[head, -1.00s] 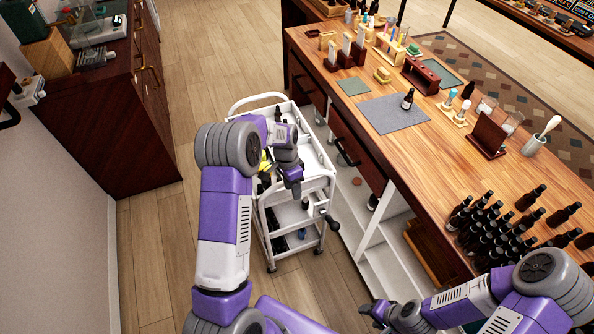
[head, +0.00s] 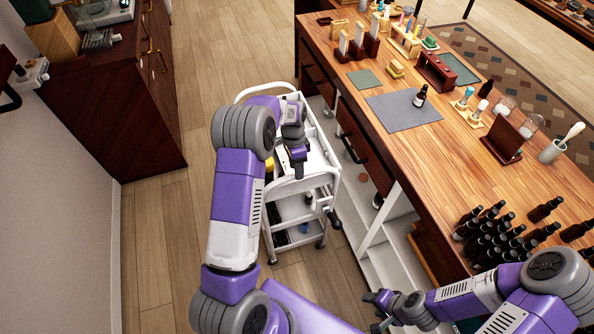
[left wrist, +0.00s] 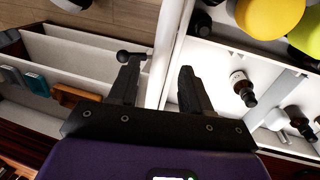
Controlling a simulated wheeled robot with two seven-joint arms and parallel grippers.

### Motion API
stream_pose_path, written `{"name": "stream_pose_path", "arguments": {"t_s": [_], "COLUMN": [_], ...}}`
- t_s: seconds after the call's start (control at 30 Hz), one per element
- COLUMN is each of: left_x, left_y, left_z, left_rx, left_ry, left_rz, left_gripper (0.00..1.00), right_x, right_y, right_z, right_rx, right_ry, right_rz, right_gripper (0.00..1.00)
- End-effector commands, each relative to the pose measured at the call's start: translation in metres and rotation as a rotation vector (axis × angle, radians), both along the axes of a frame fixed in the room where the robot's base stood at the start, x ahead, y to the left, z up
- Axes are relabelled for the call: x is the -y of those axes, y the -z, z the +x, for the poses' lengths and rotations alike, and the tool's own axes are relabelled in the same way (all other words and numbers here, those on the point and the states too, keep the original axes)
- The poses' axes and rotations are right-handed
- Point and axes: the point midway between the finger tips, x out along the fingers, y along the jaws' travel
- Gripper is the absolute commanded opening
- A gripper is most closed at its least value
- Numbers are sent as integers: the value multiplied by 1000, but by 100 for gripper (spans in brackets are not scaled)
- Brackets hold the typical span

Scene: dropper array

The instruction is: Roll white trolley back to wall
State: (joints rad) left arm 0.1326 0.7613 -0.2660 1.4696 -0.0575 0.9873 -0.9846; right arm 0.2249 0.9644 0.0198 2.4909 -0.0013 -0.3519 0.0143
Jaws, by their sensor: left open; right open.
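The white trolley (head: 325,172) stands between the dark cabinet and the wooden counter, with its near end towards me. My left gripper (head: 298,170) is over its near end, open and empty, fingers pointing down. In the left wrist view the open fingers (left wrist: 160,85) lie on either side of the trolley's white edge (left wrist: 168,40); I cannot tell whether they touch it. A black knob (left wrist: 124,56) shows at the left finger. Bottles (left wrist: 243,88) and yellow things (left wrist: 268,15) are in the trolley. My right gripper (head: 378,312) is open near the counter's lower front.
The wooden counter (head: 480,170) borders the trolley on the right, with open white shelves (head: 375,245) below. The dark cabinet (head: 115,125) and white wall (head: 60,230) are on the left. Floor (head: 205,75) is clear beyond the trolley. Dark bottles (head: 490,235) crowd the counter's near end.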

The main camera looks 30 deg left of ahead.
Motion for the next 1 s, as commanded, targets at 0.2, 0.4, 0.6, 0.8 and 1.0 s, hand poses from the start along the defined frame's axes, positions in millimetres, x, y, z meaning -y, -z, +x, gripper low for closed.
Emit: {"name": "stream_pose_path", "arguments": {"t_s": [0.2, 0.4, 0.6, 0.8, 1.0], "left_x": [2, 3, 3, 3, 3], "left_y": [16, 18, 18, 18, 17], "left_z": [-2, -2, -2, -2, -2], "left_rx": [1, 2, 1, 1, 2], "left_ry": [-1, -1, -1, -1, -1], "left_rz": [-1, 0, 0, 0, 0], "left_gripper": [48, 48, 36, 6, 0], "right_x": [0, 0, 0, 0, 0], "right_y": [2, 2, 2, 2, 2], "right_z": [0, 0, 0, 0, 0], "right_rx": [0, 0, 0, 0, 0], "right_ry": [0, 0, 0, 0, 0], "right_rz": [0, 0, 0, 0, 0], "right_gripper": [53, 53, 53, 53, 53]}}
